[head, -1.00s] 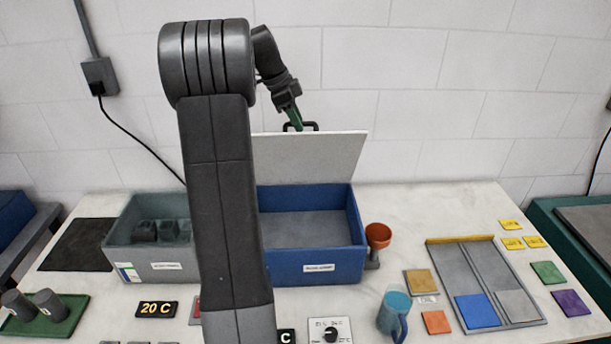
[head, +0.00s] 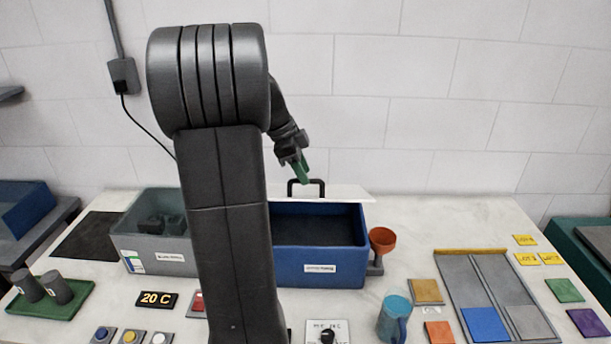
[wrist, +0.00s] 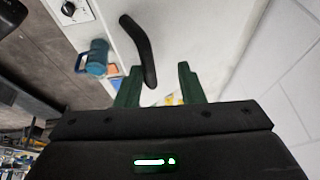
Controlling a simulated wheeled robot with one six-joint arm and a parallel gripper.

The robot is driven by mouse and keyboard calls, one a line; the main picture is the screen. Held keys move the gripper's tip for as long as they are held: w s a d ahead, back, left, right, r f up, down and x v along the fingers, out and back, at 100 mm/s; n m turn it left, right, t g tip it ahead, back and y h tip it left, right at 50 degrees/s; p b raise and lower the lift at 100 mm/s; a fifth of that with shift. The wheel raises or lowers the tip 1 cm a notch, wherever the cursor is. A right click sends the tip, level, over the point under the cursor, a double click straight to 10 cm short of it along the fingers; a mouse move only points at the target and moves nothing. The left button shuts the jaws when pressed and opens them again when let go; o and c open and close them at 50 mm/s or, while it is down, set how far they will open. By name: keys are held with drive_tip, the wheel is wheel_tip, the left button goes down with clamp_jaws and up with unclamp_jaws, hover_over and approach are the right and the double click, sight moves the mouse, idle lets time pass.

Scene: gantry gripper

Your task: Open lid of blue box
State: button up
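The blue box (head: 315,262) stands on the table right of my arm, its dark inside showing. Its white lid (head: 345,193) is partly raised at the front, tilted low over the box, its top just visible. The black lid handle (head: 322,184) stands up from it. My gripper (head: 304,172) is just above the handle. In the wrist view my gripper (wrist: 160,68) has its green fingers apart, with the dark handle (wrist: 138,48) reaching toward the gap between them. The fingers are not closed on it. My arm hides the box's left end.
A grey bin (head: 150,255) stands left of the box. An orange funnel (head: 382,238) on a stand is close to its right side. A blue mug (head: 393,315) and a dial panel (head: 318,325) are in front. The wall is behind.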

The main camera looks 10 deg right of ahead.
idle(0.3)
drive_tip(key=w+a+r+p, duration=0.2)
drive_tip(key=r+p, duration=0.1)
drive_tip(key=r, duration=0.4)
drive_tip(key=w+a+r+p, duration=0.3)
drive_tip(key=r, duration=0.4)
drive_tip(key=shift+w, duration=0.2)
idle(0.9)
drive_tip(key=shift+d, duration=0.1)
idle(0.3)
